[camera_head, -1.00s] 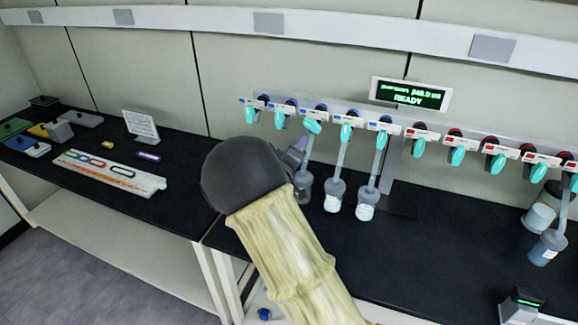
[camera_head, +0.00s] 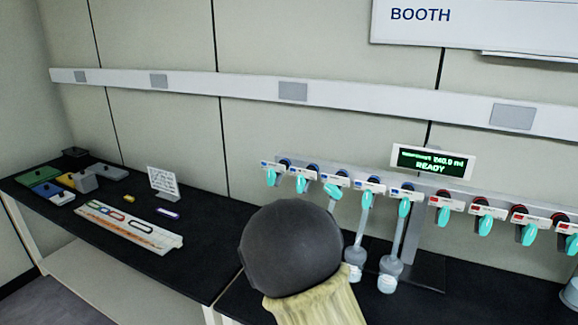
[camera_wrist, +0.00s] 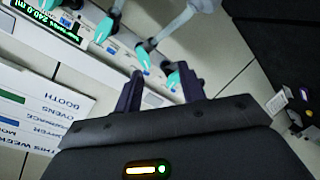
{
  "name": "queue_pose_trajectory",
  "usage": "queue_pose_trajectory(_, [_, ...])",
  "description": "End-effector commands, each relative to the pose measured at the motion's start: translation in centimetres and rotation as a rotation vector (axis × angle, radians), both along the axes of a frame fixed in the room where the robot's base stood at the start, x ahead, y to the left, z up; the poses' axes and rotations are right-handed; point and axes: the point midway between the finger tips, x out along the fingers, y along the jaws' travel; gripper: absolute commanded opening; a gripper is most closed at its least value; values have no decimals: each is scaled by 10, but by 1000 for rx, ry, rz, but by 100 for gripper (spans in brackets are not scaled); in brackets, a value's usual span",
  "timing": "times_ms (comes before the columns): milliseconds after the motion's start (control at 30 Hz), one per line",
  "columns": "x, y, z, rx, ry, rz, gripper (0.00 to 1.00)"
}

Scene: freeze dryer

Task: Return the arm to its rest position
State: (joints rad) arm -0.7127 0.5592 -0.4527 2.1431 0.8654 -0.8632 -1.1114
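My gripper (camera_wrist: 160,80) shows in the wrist view with its two dark fingers spread apart and nothing held between them. Teal valve handles of the manifold show beyond and between the fingertips; I cannot tell the distance exactly. In the head view my arm rises from the bottom centre, and its dark rounded part hides my gripper and part of the bench. The manifold (camera_head: 455,190) runs along the wall behind and to the right of my arm, with several teal valves. The display (camera_head: 432,163) above it reads READY.
Two flasks (camera_head: 356,258) (camera_head: 391,270) hang from the manifold just right of my arm. The black bench (camera_head: 110,245) at left carries a white rack (camera_head: 128,228), coloured boxes (camera_head: 39,177) and a small sign (camera_head: 163,184). A BOOTH board (camera_head: 470,25) hangs on the wall.

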Motion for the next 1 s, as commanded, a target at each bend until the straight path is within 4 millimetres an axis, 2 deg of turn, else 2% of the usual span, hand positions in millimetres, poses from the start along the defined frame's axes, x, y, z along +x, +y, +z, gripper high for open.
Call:
queue_pose_trajectory(33, [-6,-10,-7,87,46,8,40])
queue_pose_trajectory(167, [-31,-19,-29,324,191,39,40])
queue_pose_trajectory(267, [-60,-24,-42,485,308,39,40])
queue_pose_trajectory(367, [-95,-28,-51,623,428,16,40])
queue_pose_trajectory(500, [-154,-36,-61,767,602,-57,40])
queue_pose_trajectory(600, [-200,-45,-65,831,720,-141,40])
queue_pose_trajectory(733, [-251,-58,-68,863,831,-258,40])
queue_pose_trajectory(833, [-271,-63,-69,866,874,-315,40])
queue_pose_trajectory(1000, [-276,-64,-70,865,887,-331,40])
